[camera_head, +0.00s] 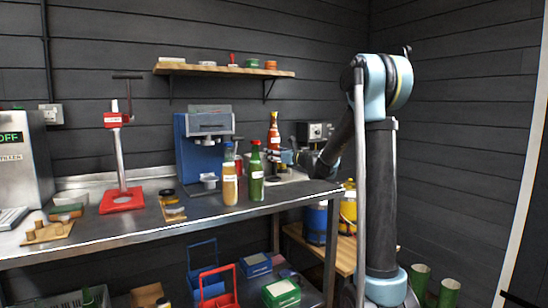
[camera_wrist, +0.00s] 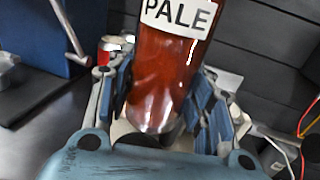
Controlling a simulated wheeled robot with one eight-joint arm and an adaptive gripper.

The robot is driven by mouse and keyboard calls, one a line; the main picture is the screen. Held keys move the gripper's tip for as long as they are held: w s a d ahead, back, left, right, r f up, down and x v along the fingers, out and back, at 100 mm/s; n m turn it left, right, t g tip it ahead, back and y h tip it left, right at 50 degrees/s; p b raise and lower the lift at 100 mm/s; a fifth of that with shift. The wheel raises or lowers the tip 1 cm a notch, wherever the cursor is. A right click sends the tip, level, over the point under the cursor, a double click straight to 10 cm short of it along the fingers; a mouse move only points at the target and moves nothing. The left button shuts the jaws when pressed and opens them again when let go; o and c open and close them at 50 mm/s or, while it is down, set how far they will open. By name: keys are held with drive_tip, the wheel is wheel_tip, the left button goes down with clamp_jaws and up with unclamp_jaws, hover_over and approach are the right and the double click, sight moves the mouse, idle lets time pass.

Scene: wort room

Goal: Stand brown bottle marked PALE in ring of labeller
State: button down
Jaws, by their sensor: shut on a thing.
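The brown bottle marked PALE (camera_wrist: 165,65) is between the two fingers of my gripper (camera_wrist: 162,100). Its white label faces the wrist camera and its top is out of that view. In the head view the bottle (camera_head: 273,132) stands about upright, and my gripper (camera_head: 284,157) is shut on its lower part, near the back of the bench. A blue-framed machine (camera_head: 184,150) with a grey head, probably the labeller, stands left of my gripper. A small pale round holder (camera_head: 208,181), perhaps its ring, is at its foot and looks empty.
A green bottle (camera_head: 257,178) and a yellow-brown bottle (camera_head: 230,184) stand on the bench (camera_head: 130,233) between the blue machine and my arm. A red press stand (camera_head: 122,200) is at left. A grey box (camera_head: 310,132) with dials stands behind my gripper.

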drive_tip(key=shift+a+f, duration=0.1)
drive_tip(key=shift+f, duration=2.9)
drive_tip(key=shift+s+f, duration=0.15)
drive_tip(key=shift+f, duration=0.05)
drive_tip(key=shift+f, duration=1.1)
idle(0.5)
drive_tip(key=c, duration=0.7)
unclamp_jaws()
